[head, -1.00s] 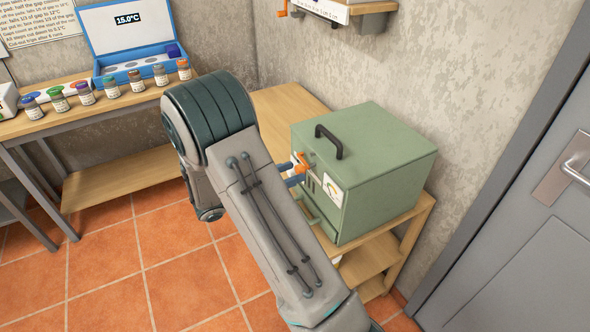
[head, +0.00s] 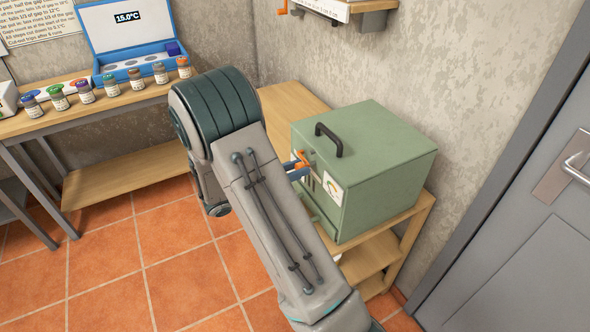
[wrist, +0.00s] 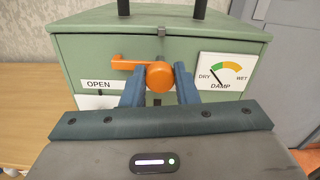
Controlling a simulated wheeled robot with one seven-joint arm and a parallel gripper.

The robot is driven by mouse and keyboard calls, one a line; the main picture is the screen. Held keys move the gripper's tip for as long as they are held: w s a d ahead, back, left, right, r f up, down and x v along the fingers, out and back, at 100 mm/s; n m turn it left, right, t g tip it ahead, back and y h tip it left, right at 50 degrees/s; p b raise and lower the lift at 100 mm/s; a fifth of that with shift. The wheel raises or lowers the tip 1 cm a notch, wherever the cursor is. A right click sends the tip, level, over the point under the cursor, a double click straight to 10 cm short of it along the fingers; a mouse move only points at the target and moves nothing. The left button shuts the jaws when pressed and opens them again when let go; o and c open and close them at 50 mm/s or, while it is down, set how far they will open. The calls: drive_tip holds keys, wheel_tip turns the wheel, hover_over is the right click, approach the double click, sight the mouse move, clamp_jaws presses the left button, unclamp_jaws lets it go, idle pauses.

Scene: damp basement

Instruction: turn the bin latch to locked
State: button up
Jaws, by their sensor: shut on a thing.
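The green bin (head: 375,160) stands on a wooden shelf unit against the wall, with a black handle on its lid. Its orange latch (wrist: 160,74) is on the front face; in the wrist view its lever points left, roughly level, above a label reading OPEN. My gripper (wrist: 160,84) has its blue fingers on either side of the round orange knob, shut on it. In the head view the gripper (head: 299,173) is mostly hidden behind my arm, with the orange latch (head: 301,159) just showing. Any label for locked is not visible.
A gauge (wrist: 225,73) marked DRY, DAMP and WET is right of the latch. A wooden table at the left holds several small jars and a blue case (head: 130,40) reading 15.0°C. A grey door (head: 530,200) is at the right.

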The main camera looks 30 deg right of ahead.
drive_tip(key=shift+f, duration=0.1)
drive_tip(key=shift+m+b, duration=8.15)
drive_tip(key=shift+m, duration=0.65)
drive_tip(key=o, duration=1)
